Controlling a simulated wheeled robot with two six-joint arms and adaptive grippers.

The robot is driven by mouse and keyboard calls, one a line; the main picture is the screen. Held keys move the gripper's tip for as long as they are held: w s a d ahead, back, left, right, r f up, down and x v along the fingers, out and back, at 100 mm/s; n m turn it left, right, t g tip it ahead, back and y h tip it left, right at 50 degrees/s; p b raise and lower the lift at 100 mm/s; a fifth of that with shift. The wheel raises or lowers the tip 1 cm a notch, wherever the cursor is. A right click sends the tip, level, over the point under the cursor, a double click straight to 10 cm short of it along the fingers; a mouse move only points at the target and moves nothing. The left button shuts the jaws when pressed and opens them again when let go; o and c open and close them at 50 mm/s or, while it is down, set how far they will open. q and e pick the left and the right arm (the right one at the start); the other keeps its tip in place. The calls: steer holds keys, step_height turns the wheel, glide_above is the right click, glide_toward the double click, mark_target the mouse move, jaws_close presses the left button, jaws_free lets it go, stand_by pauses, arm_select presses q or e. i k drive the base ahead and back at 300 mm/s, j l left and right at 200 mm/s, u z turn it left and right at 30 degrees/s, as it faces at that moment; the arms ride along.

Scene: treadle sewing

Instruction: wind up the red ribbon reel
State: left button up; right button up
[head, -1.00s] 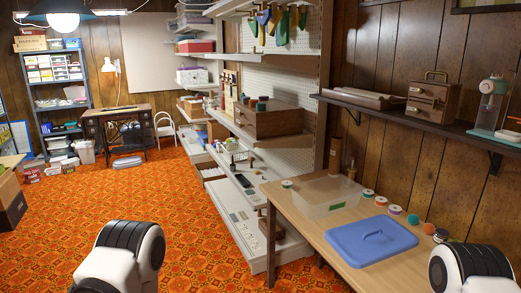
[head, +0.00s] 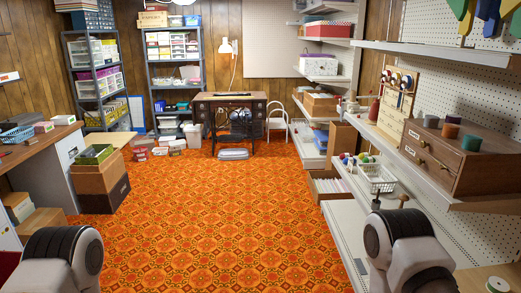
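I cannot pick out a red ribbon reel for certain. A wooden rack (head: 397,98) with several upright pegs or reels, some of them reddish, stands on the right shelving; its details are too small to tell. Only my upper arm parts show at the bottom left and bottom right. Neither gripper is in view.
A wooden drawer box (head: 463,160) with several spools on top and a white wire basket (head: 377,178) sit on the right shelves. The treadle table (head: 232,108) stands at the far wall. Boxes (head: 102,187) stand at the left. The orange carpet (head: 220,225) between is clear.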

mark_target(386, 73)
steer(key=i+j+z, duration=0.1)
steer(key=i+z, duration=0.3)
steer(key=i, duration=0.15)
steer(key=i+j+z, duration=0.4)
steer(key=i, duration=0.15)
steer(key=i+j+z, duration=0.4)
steer(key=i+l, duration=0.1)
